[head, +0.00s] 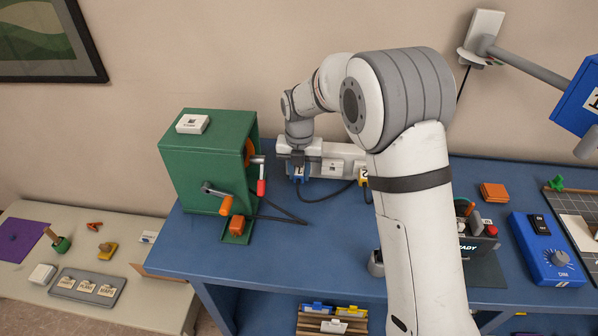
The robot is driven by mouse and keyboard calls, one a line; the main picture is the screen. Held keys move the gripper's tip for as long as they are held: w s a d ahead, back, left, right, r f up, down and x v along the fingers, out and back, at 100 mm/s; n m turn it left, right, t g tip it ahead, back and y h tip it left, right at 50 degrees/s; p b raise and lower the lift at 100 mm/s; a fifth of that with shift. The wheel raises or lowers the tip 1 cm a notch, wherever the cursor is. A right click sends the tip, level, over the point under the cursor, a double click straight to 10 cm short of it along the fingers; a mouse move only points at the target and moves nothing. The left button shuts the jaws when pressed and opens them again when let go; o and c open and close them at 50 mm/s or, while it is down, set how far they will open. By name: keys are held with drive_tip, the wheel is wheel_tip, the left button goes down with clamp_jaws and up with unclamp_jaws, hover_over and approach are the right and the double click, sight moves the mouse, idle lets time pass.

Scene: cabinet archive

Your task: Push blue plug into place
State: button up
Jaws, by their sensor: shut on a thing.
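The blue plug (300,175), with a white number label on its front, is at the left end of a white socket strip (345,153) at the back of the blue table. My gripper (299,162) points down and is shut on the blue plug. The plug is at the strip's front face; I cannot tell how deep it sits. A dark cable (325,198) runs from the plug area to the right along the table. A yellow plug (363,178) labelled 2 is at the strip further right, partly hidden by my arm.
A green box (205,160) with orange and red handled cranks stands just left of my gripper. A blue dial box (548,250) and an orange block (494,193) are at right. My arm hides the table's middle. The front left of the blue table (270,255) is clear.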

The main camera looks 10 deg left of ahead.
drive_tip(key=shift+w, duration=0.35)
drive_tip(key=o, duration=1.6)
drive_tip(key=shift+c, duration=0.2)
drive_tip(key=shift+r+p, duration=2.05)
drive_tip(key=shift+r, duration=0.95)
wheel_tip(320, 180, up, 8)
drive_tip(key=b, duration=0.1)
drive_tip(key=shift+f, duration=0.1)
